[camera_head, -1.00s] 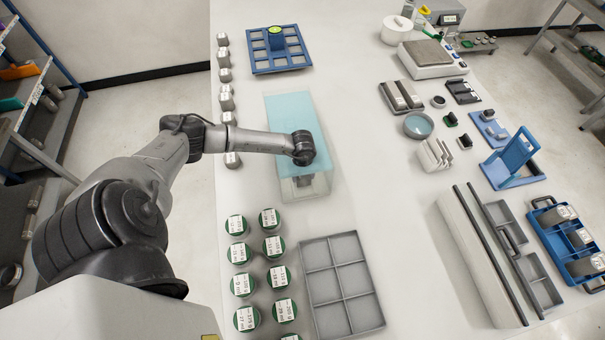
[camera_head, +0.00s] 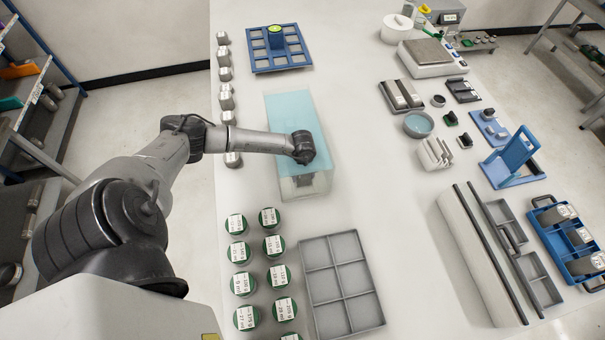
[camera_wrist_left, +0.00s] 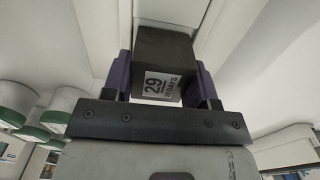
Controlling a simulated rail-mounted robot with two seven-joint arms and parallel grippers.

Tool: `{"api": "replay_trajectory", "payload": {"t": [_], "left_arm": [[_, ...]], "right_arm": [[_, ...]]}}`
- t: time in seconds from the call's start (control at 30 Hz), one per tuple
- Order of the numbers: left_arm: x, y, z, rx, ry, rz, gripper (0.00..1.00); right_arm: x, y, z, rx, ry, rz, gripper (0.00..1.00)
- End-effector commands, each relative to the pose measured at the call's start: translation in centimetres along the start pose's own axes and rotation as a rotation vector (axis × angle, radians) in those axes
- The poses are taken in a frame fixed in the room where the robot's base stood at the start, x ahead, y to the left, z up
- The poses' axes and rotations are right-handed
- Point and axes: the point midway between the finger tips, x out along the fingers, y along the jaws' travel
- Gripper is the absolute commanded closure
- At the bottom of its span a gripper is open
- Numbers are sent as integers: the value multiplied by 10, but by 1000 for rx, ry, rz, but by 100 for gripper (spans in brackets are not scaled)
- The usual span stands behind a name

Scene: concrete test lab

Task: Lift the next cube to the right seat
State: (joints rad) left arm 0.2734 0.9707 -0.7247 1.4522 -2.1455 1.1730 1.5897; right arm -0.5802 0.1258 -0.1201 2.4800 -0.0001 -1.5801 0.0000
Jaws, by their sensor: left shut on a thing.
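My left gripper (camera_wrist_left: 161,82) is shut on a dark grey cube (camera_wrist_left: 165,50) in the left wrist view. The cube has a white label reading "29" and "DAYS", and a purple finger pad lies on each side of it. In the head view, my left arm reaches from the left over a clear box with a pale teal top (camera_head: 291,106). The gripper and cube are mostly hidden there below the wrist; only a dark blurred shape shows through the box's near end. I cannot make out a right seat. My right gripper is not in view.
Green-rimmed labelled cans (camera_head: 243,284) and an empty grey compartment tray (camera_head: 342,238) stand nearer. A row of small metal pieces (camera_head: 225,75) lines the left edge. A blue rack (camera_head: 257,68) stands at the back. The table strip right of the box is clear.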

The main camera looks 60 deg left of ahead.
Motion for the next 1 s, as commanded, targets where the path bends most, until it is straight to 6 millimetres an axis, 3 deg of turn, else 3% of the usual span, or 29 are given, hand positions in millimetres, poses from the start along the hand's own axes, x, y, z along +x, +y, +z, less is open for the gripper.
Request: {"api": "replay_trajectory", "payload": {"t": [0.4, 0.43, 0.73, 1.0], "left_arm": [[3, 0, 0, 0, 0, -1, 79], [3, 0, 0, 0, 0, -1, 45], [3, 0, 0, 0, 0, -1, 17], [2, 0, 0, 0, 0, 0, 17]], "right_arm": [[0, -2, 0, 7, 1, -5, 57], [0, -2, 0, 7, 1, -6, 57], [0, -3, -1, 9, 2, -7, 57], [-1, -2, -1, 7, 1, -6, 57]]}}
